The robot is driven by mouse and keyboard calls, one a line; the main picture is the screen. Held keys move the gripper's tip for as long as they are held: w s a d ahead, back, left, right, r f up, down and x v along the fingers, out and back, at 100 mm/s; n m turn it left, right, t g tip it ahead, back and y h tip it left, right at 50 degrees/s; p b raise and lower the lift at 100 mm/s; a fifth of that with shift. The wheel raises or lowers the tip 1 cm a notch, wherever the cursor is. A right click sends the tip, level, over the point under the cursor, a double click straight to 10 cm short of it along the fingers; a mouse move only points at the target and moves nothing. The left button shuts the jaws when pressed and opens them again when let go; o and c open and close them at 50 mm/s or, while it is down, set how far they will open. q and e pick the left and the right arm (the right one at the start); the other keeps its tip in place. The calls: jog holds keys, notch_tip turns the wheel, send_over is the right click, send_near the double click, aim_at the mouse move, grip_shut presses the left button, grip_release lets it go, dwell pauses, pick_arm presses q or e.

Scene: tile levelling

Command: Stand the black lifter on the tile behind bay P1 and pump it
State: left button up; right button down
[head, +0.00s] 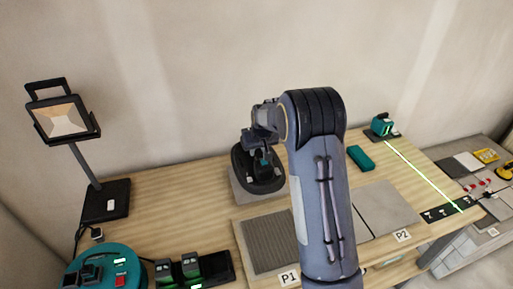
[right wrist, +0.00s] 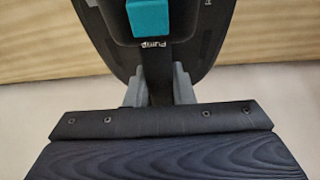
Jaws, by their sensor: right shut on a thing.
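The black lifter (head: 266,184) is an oval black pad with a teal button and a handle. It is over a light grey tile (head: 240,193) behind bay P1 (head: 270,240) and seems to rest on it, though the contact is hard to see. My right gripper (head: 258,148) is above the lifter, shut on its black handle. In the right wrist view, the gripper's grey fingers (right wrist: 158,92) close on the handle below the teal pump button (right wrist: 148,18). My right arm hides part of the bench. My left gripper is out of view.
Bay P2 (head: 385,207) holds a grey tile. A teal block (head: 360,158) and a teal laser (head: 382,126) casting a green line stand at the right. A work lamp (head: 65,120), a teal round machine (head: 105,268) and a black charger (head: 215,268) are at the left.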

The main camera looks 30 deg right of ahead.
aim_at(260, 154)
jog(key=shift+f+b, duration=1.45)
jog(key=shift+f, duration=1.05)
jog(key=shift+f+b, duration=0.1)
jog(key=shift+b, duration=0.25)
jog(key=shift+f+b, duration=0.6)
jog(key=shift+f, duration=0.05)
dwell(0.3)
jog(key=c, duration=1.2)
grip_release()
jog(key=shift+o, duration=0.2)
jog(key=shift+s+f, duration=0.1)
jog(key=shift+f, duration=0.05)
jog(key=v, duration=0.8)
jog(key=shift+b, duration=0.35)
